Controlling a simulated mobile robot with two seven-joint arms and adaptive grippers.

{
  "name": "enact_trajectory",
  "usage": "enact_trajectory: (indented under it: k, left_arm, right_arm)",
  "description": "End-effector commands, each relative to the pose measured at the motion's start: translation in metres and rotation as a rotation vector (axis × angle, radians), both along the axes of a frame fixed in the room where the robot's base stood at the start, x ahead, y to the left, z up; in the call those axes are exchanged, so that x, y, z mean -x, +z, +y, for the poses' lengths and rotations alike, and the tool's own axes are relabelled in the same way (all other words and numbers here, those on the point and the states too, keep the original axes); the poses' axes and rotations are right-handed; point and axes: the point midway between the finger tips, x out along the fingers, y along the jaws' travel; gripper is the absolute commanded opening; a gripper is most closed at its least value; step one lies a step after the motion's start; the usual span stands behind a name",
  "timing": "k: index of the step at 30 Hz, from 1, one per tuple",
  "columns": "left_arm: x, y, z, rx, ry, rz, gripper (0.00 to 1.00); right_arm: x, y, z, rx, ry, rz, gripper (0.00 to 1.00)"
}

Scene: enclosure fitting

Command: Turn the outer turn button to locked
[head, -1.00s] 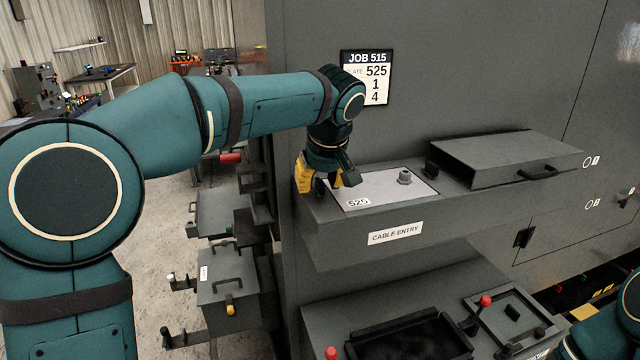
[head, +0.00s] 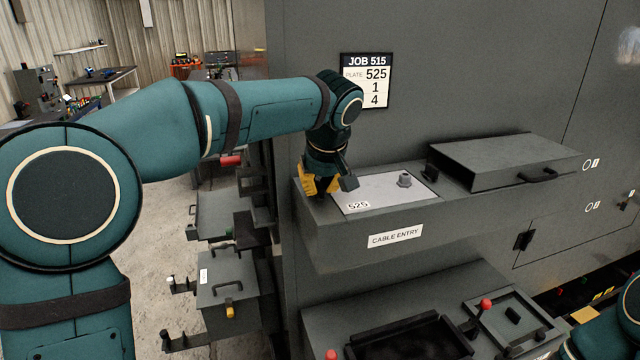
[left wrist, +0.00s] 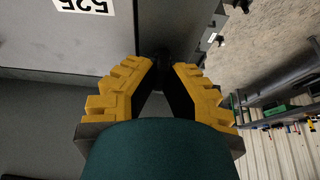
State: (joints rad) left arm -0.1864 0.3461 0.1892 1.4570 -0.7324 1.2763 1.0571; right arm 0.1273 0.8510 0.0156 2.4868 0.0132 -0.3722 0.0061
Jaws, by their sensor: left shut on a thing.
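My left gripper (head: 321,190) points down at the left end of the cable entry ledge, beside the light plate (head: 385,190) marked 525. Its yellow fingers are shut on a small dark thing, apparently the outer turn button (left wrist: 162,62), which shows between the fingertips in the left wrist view. The fingers hide most of it, so its angle cannot be read. A second dark turn button (head: 430,170) stands at the plate's right end. The plate lies flat and carries a grey fitting (head: 404,179). My right gripper is not clearly seen; only part of that arm shows at the lower right.
A grey box-like cover (head: 515,160) with a dark handle sits on the ledge to the right. A job sign (head: 367,80) is on the wall behind. Below are a black tray (head: 410,340) and a frame with a red knob (head: 486,304). Open floor lies left.

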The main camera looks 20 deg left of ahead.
Motion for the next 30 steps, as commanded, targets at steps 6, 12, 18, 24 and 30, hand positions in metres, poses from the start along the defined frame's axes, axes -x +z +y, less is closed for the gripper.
enact_trajectory:
  k: [6,12,18,24,30]
  left_arm:
    - [0.0,-0.001,0.001,0.0,-0.111,0.003,0.0]
    - [0.001,0.0,0.001,0.0,-0.281,0.003,0.0]
    - [0.001,0.0,0.001,0.0,-0.471,0.005,0.0]
    - [0.001,0.0,0.001,0.0,-0.661,0.006,0.0]
    - [0.001,0.0,0.001,0.003,-0.85,0.007,0.0]
  right_arm:
    - [-0.001,0.003,0.0,0.0,-0.002,-0.002,0.47]
    - [-0.002,0.008,0.0,0.002,-0.004,-0.006,0.47]
    - [-0.004,0.017,-0.001,0.002,-0.008,-0.011,0.47]
    - [-0.004,0.03,-0.001,-0.001,-0.008,-0.01,0.47]
    - [-0.004,0.045,-0.002,-0.004,-0.006,-0.011,0.47]
